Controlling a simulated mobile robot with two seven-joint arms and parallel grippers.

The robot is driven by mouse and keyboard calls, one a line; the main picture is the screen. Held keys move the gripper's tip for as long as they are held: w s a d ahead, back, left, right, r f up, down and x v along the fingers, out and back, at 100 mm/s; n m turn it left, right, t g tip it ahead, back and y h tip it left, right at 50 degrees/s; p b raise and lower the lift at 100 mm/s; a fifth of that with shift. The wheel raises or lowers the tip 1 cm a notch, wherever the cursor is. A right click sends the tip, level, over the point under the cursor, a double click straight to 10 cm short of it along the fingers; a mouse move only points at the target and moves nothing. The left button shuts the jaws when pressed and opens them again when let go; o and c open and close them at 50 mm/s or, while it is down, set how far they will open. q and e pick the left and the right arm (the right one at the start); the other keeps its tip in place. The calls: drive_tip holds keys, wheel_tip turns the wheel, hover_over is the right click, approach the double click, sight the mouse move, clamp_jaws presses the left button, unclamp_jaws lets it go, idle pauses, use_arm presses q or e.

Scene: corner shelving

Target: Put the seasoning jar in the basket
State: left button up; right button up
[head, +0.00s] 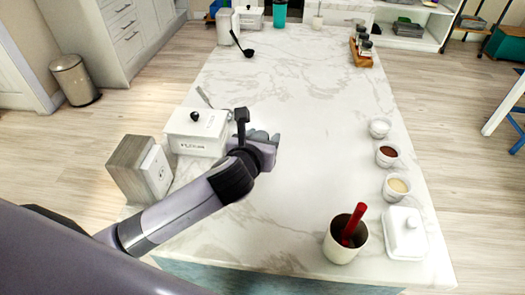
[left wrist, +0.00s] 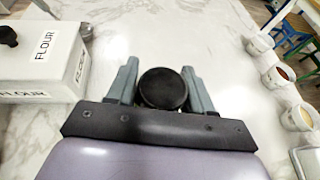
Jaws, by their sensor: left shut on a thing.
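My left gripper (head: 264,137) reaches over the marble countertop from the left in the head view. In the left wrist view, its two grey fingers (left wrist: 163,85) are shut on the seasoning jar (left wrist: 163,90), whose round black lid sits between them. The jar's body is mostly hidden below the lid, and the gripper hides the jar in the head view. I cannot tell whether the jar touches the counter. A low orange-brown basket (head: 354,56) with several dark-lidded jars stands at the far right of the counter. My right gripper is out of view.
A white flour box (head: 197,145) and a grey wooden block (head: 140,170) stand left of my gripper. Small bowls (head: 388,153), a white butter dish (head: 405,240) and a cup (head: 337,245) with a red utensil line the right side. The counter's middle is clear.

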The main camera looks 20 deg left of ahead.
use_arm(q)
drive_tip(key=shift+f+b, duration=0.3)
drive_tip(key=shift+f, duration=1.55)
drive_tip(key=shift+f, duration=0.15)
drive_tip(key=o, duration=1.1)
